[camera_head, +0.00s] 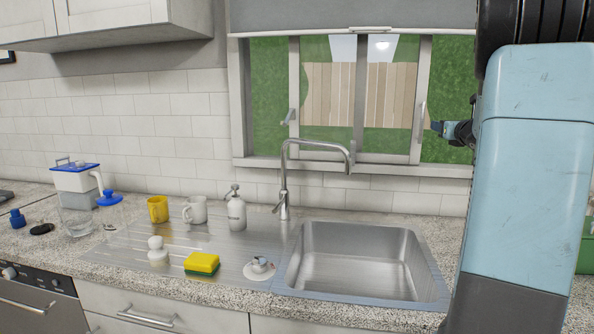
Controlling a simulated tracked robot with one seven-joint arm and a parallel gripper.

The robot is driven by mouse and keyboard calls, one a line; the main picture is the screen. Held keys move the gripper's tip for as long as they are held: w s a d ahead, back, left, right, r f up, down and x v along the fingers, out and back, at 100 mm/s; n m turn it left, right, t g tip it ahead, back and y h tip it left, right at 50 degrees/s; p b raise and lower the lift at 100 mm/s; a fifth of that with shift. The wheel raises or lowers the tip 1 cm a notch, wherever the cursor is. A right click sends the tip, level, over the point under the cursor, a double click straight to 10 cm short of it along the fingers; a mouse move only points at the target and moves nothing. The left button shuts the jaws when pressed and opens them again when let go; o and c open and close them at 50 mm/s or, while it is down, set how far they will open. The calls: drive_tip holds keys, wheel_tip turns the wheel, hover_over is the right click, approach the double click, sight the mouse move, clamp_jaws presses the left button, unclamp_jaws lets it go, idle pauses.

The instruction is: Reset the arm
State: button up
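My arm, with a large light blue link, fills the right side of the head view. A small black and blue part sticks out to the left from behind it, in front of the window. It looks like the end of my gripper (439,127). It is up high, well above the counter and the sink, and apart from both. The rest of it is hidden by my arm link. I cannot tell whether it is open or shut, or whether it holds anything.
A steel sink (355,262) with a tall faucet (284,180) lies below the window. Left of it are a soap dispenser (236,212), two mugs (157,209) (195,211), a yellow-green sponge (202,263) and a blue-lidded container (75,182). Wall cabinets (110,20) hang upper left.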

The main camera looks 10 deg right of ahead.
drive_tip(key=s+a+f+n+g+y, duration=0.1)
drive_tip(key=s+a+n+g+y, duration=0.3)
drive_tip(key=a+n, duration=0.8)
drive_tip(key=s+a+f+n+g+y, duration=0.15)
drive_tip(key=s+a+n+y, duration=0.45)
drive_tip(key=a, duration=1.2)
drive_tip(key=s+a+f+n+g+h, duration=0.2)
drive_tip(key=s+a+f+n+g, duration=0.3)
drive_tip(key=s+a+n, duration=0.55)
drive_tip(key=s+d+f+n+g+h, duration=0.1)
drive_tip(key=s+f+n+h, duration=0.1)
drive_tip(key=s, duration=0.5)
drive_tip(key=s+d+f+n+h, duration=0.2)
drive_tip(key=s+f+n+h, duration=0.1)
drive_tip(key=s+n, duration=0.4)
drive_tip(key=shift+s+f+g, duration=0.35)
drive_tip(key=shift+s+f, duration=0.15)
